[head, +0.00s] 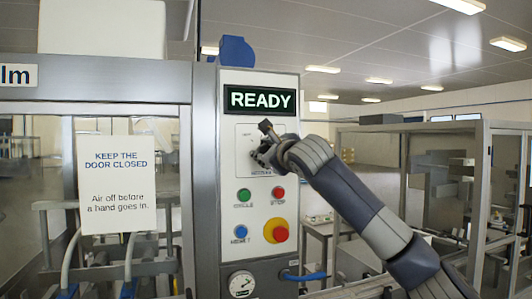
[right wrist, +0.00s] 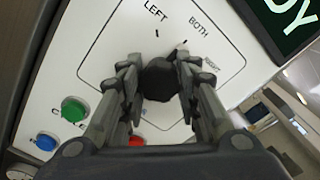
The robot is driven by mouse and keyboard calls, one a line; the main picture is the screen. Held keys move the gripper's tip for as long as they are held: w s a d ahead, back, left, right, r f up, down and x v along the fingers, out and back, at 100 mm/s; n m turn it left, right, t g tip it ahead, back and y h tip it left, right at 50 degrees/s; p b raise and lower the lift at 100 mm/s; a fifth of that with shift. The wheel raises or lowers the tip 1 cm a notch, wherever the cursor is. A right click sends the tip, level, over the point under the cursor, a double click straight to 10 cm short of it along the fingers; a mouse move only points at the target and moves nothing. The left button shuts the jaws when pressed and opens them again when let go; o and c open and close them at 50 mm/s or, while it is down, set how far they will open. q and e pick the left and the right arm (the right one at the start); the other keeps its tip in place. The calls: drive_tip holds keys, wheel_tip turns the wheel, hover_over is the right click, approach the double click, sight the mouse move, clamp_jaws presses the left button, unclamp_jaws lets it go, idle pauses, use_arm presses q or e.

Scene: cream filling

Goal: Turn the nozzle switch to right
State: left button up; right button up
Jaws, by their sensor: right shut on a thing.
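The nozzle switch is a black round knob (right wrist: 159,80) on a white plate with the labels LEFT, BOTH and RIGHT, seen in the right wrist view. A small pale mark beside the knob lies toward the BOTH label. My right gripper (right wrist: 160,84) has its two fingers closed on opposite sides of the knob. In the head view my right gripper (head: 263,152) is at the switch plate (head: 244,134) below the READY display and covers most of the knob. My left gripper is not in view.
Below the switch are a green button (head: 244,195), a red button (head: 278,192), a blue button (head: 241,231) and a red stop knob on yellow (head: 276,231). A gauge (head: 241,284) sits lower. A door with a sign (head: 117,184) stands at left.

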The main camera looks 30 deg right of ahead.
drive_tip(key=shift+f+m+b, duration=0.2)
drive_tip(key=shift+m+b, duration=0.3)
drive_tip(key=shift+b, duration=0.3)
drive_tip(key=m+b, duration=0.2)
drive_tip(key=shift+b, duration=0.3)
drive_tip(key=m+b, duration=0.2)
drive_tip(key=m, duration=0.1)
drive_tip(key=shift+r+m+b, duration=0.25)
drive_tip(key=shift+m+b, duration=0.35)
drive_tip(key=shift+m, duration=1)
drive_tip(key=o, duration=1.1)
drive_tip(key=v, duration=1.2)
drive_tip(key=shift+f, duration=0.1)
